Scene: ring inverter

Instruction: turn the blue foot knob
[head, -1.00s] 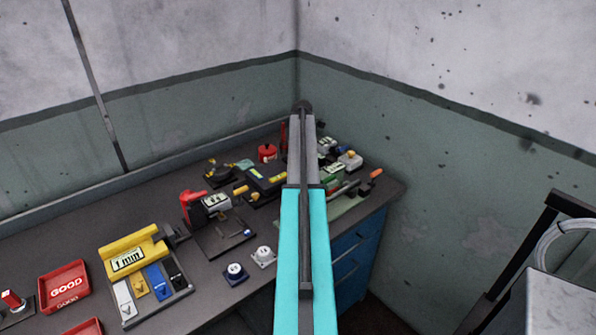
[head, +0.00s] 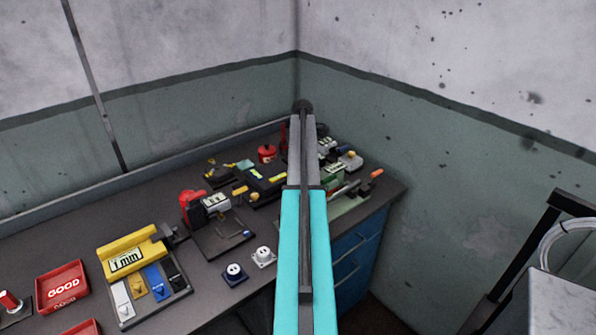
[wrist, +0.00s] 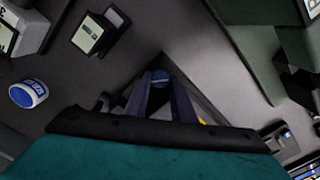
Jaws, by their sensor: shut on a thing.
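In the head view my teal and grey arm reaches to the far corner of the bench and hides both gripper and knob.
The dark bench (head: 215,290) holds a yellow gauge block (head: 128,262), a red GOOD tray (head: 62,287), a red-handled device (head: 193,208) and two small round-topped pieces. Several devices crowd the far corner around my arm. Walls (head: 450,150) close in behind. A white-and-blue round piece (wrist: 28,93) lies left in the wrist view.

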